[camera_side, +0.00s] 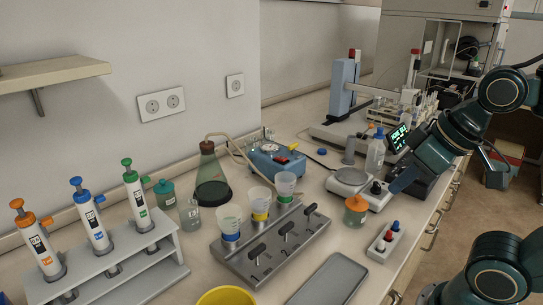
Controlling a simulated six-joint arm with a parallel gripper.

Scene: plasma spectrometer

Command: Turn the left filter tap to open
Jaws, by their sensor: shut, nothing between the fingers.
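The grey filter manifold (240,271) stands on the bench in the middle, with three filter funnels along its back. Its left tap (257,251) has a black handle and sits in front of the funnel with the blue collar (230,236). The middle tap (286,229) and right tap (310,209) have similar black handles. All three handles slant up to the right in the picture. My gripper (394,188) is shut and empty, beyond the manifold's right end near the balance, well apart from the taps. Its fingers are small and dark here.
An orange-lidded jar (355,211), a small rack with coloured caps (385,241) and a grey tablet-like slab (328,281) stand right of the manifold. A yellow bowl (226,296) is in front. A pipette stand (110,272) is at left; a flask (211,182) and blue pump (277,162) are behind.

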